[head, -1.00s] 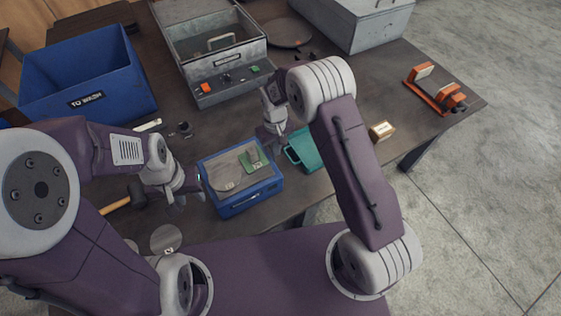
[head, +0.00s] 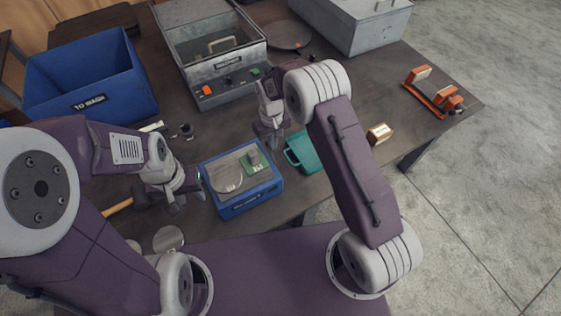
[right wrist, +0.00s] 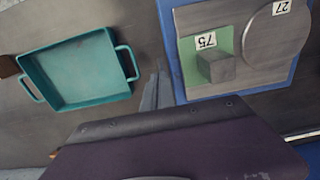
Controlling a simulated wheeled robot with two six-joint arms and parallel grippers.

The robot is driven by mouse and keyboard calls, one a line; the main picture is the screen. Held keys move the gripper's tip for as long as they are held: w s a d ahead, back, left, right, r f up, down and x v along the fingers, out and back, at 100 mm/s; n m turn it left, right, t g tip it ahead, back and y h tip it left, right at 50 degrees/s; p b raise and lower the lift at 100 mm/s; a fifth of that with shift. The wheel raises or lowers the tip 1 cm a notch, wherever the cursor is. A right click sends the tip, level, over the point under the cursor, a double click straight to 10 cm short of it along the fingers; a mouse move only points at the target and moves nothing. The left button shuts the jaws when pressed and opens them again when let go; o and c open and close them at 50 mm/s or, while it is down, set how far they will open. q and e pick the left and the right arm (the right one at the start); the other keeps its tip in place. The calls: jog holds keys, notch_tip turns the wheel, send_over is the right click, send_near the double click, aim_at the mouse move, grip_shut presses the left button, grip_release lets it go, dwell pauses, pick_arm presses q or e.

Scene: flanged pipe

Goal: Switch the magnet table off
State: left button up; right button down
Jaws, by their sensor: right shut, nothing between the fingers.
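The magnet table is taken to be the blue box with a grey metal top (head: 243,205) at the front middle of the bench. It carries a round grey disc (head: 226,177) and a small grey block (head: 254,157) on a green patch. In the right wrist view the disc (right wrist: 277,37) is marked 27 and the block (right wrist: 217,67) sits beside a 75 label. I cannot make out a switch on it. My right gripper (head: 271,141) is shut and empty, above the bench just behind the box. My left gripper (head: 180,203) is left of the box; its fingers are too small to judge.
A teal tray (head: 304,151) stands right of the blue box. Behind are a grey machine (head: 226,88) with an orange switch (head: 207,89) and a blue "to wash" bin (head: 90,85). A hammer (head: 118,206) lies left. An orange rack (head: 433,95) stands far right.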

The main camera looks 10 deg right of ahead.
notch_tip(320, 180, up, 7)
jog(key=s+p, duration=0.1)
jog(key=p, duration=0.4)
jog(key=shift+s+d+f, duration=0.15)
jog(key=shift+s+d, duration=0.05)
jog(key=shift+d, duration=0.1)
jog(key=s+d+r+m+t, duration=0.1)
jog(key=d+r+m+t, duration=0.1)
jog(key=d+r, duration=0.7)
jog(key=s+d+m, duration=0.2)
jog(key=s, duration=1.6)
jog(key=shift+r+g+b, duration=0.15)
jog(key=shift+g+b, duration=0.2)
jog(key=shift+g, duration=0.05)
